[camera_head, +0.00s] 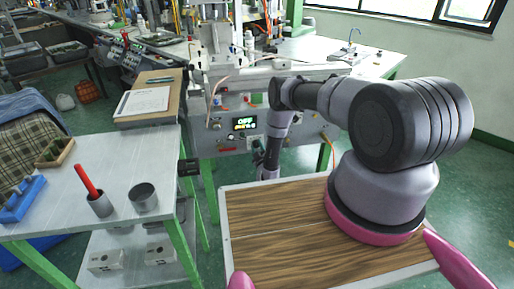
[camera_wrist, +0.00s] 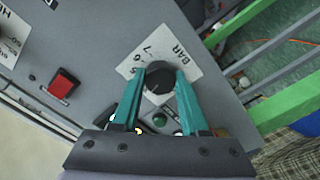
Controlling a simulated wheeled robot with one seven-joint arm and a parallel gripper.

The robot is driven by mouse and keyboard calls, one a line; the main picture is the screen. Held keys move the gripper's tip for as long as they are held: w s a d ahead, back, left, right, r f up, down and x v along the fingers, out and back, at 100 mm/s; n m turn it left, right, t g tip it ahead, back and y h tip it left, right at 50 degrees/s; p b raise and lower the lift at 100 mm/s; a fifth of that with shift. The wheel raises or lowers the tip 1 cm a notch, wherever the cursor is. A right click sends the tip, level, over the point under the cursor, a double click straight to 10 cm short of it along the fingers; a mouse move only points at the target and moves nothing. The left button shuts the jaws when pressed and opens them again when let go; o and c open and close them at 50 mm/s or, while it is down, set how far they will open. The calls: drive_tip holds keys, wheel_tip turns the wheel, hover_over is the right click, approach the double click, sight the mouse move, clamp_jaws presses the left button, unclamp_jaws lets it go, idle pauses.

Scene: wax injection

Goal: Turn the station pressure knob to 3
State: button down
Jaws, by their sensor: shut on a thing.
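The pressure knob (camera_wrist: 159,80) is dark and round on the grey station panel. A white dial label (camera_wrist: 162,53) with "BAR" and some numbers lies around it. My gripper (camera_wrist: 160,86) has teal fingers, one on each side of the knob, and is shut on it. I cannot read the exact setting. In the head view the station (camera_head: 244,140) shows a lit green display (camera_head: 245,123) that reads "OFF" on its top line; the lower line is too small to read. My gripper and the knob are hidden behind my arm there.
A red square button (camera_wrist: 63,83) and a small green button (camera_wrist: 160,120) sit on the panel near my fingers. A green table leg (camera_wrist: 240,22) runs beside the panel. In the head view a workbench (camera_head: 120,170) with cups stands at left.

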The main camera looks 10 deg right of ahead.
drive_tip(key=shift+n, duration=0.5)
drive_tip(key=shift+c, duration=2.1)
unclamp_jaws()
drive_tip(key=shift+s, duration=0.1)
drive_tip(key=s, duration=1)
drive_tip(key=shift+s, duration=0.35)
drive_tip(key=shift+d, duration=0.1)
